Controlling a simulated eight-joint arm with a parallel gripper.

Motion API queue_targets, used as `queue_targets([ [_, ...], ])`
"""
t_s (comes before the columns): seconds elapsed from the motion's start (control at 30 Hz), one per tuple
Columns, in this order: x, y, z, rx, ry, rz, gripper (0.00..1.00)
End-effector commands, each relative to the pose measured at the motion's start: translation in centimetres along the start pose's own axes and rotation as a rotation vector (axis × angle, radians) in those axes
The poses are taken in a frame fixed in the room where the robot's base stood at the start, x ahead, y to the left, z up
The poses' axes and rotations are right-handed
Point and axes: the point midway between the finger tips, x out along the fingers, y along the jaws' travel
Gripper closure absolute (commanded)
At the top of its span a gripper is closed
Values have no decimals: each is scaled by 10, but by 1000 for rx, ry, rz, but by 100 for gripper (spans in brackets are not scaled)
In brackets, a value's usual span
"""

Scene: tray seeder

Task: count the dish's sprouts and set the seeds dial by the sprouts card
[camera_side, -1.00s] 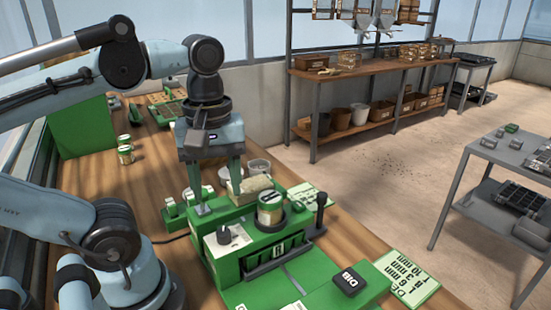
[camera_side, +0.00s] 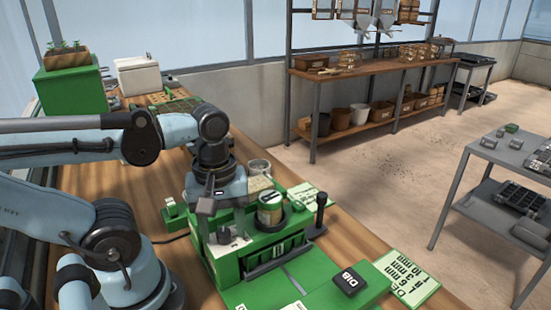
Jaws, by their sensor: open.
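The jaws are open. A small brown planter with green sprouts (camera_side: 66,50) stands on a green box at the far left; the sprouts are too small to count. A green-and-white card (camera_side: 314,199) lies right of the seeder; its print is unreadable.
A labelled jar (camera_side: 270,212) sits on the seeder, with a black lever (camera_side: 318,212) beside it. A black DIB button (camera_side: 349,281) is on a green block at front. A depth card (camera_side: 408,276) lies to its right. A white box (camera_side: 139,76) stands at the back left.

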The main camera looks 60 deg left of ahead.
Motion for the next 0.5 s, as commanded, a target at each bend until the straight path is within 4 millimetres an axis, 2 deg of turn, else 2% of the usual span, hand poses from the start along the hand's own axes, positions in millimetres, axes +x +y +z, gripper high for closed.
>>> queue_targets([
  [0.07, 0, 0, 0, 0, 0, 0, 46],
  [0.4, 0, 0, 0, 0, 0, 0, 97],
  [0.43, 0, 0, 0, 0, 0, 0, 100],
  [0.5, 0, 0, 0, 1, 0, 0, 100],
])
